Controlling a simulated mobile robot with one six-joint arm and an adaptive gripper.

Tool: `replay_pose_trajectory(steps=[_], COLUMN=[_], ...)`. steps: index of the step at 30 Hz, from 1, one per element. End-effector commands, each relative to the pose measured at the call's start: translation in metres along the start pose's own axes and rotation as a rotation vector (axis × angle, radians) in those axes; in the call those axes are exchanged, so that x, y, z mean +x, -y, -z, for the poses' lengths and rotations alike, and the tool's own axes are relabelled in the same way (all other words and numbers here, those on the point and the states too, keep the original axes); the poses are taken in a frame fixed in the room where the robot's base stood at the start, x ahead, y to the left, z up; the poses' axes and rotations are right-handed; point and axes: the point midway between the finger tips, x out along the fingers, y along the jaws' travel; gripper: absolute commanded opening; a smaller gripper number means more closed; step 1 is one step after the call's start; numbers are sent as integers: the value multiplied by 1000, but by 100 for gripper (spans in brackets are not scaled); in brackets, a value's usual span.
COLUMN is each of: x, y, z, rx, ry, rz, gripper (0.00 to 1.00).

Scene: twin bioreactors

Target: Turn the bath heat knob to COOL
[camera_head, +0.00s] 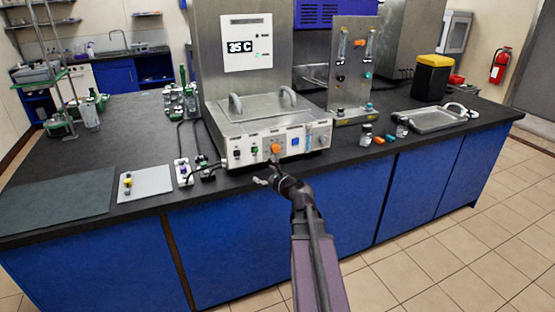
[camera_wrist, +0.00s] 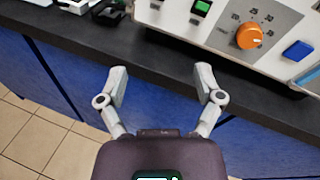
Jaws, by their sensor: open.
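The bath heat knob appears to be the orange knob (camera_head: 275,149) on the front panel of the silver bath unit (camera_head: 262,112). My gripper (camera_head: 262,181) is in front of the bench edge, just below the panel. In the wrist view my gripper (camera_wrist: 161,84) is open and empty, with its fingers apart, below and left of the knob and not touching it. A display (camera_head: 246,47) above the bath reads 35 C.
A green switch (camera_wrist: 201,8) is left of the knob and a blue button (camera_wrist: 298,50) is right of it. Small vials (camera_head: 366,134) and a metal tray (camera_head: 432,119) are on the bench at right. A pale plate (camera_head: 145,184) lies at left. The floor in front is clear.

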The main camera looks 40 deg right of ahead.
Motion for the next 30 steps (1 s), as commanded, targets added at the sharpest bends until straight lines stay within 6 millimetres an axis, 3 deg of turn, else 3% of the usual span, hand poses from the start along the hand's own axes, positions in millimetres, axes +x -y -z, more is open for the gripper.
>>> replay_pose_trajectory(steps=[3,9,30], x=[-12,-30,-31], y=[44,86,97], z=[18,29,30], rx=[221,446,491], ry=[53,121,136], rz=[130,248,271], gripper=[85,85,85])
